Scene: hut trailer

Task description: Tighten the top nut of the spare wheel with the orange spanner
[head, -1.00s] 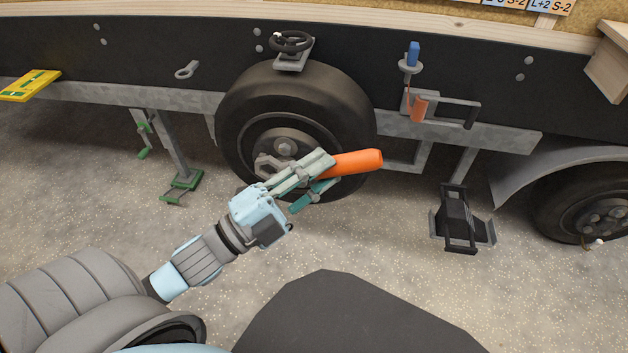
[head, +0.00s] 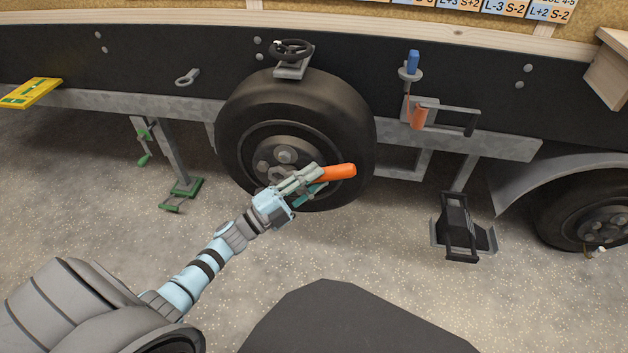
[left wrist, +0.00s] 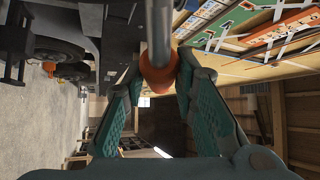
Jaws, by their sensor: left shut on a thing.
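The spare wheel (head: 343,110) is mounted upright against the black trailer side, with its grey hub and nuts (head: 286,156) facing me. My left gripper (head: 312,178) is shut on the orange spanner (head: 338,172), in front of the lower part of the wheel. The orange handle sticks out to the right of the fingers. The spanner's grey head (head: 266,171) shows to the left, just in front of the hub. I cannot tell whether it touches a nut. In the left wrist view the orange handle (left wrist: 158,72) and grey shaft lie between the teal fingers. My right gripper is not in view.
A black handwheel (head: 292,50) sits above the spare wheel. A blue-handled part (head: 412,62) and a black bracket (head: 458,222) are to its right. A green-footed stand (head: 182,188) is on the left. The speckled floor below is mostly clear.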

